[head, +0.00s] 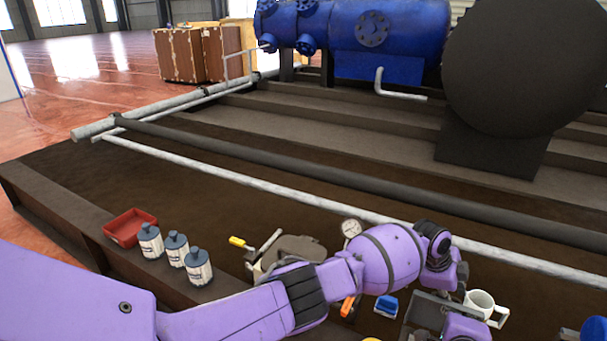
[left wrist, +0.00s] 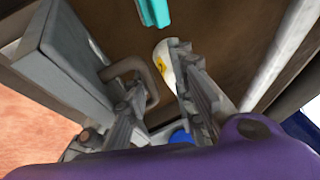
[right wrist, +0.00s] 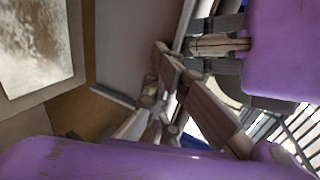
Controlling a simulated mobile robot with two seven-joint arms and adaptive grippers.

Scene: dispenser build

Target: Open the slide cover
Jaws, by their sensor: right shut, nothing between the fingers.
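The grey dispenser with its slide cover shows as a dark grey box (head: 428,312) at the lower right of the head view, partly behind my purple arms. In the left wrist view a grey panel (left wrist: 62,58) stands at the left with a bent handle (left wrist: 138,66). My left gripper (left wrist: 158,72) is open; its left finger is close to the handle, and I cannot tell whether they touch. In the right wrist view my right gripper (right wrist: 162,55) is shut and empty, in front of a grey panel (right wrist: 125,45). Grey fingers of my other gripper show at the top right.
A white mug (head: 480,302) stands right of the box. A blue item (head: 386,306), an orange-handled tool (head: 347,306) and a gauge (head: 351,228) lie nearby. Several bottles (head: 175,248) and a red tray (head: 130,228) stand at the left. A white pipe (head: 250,188) runs behind.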

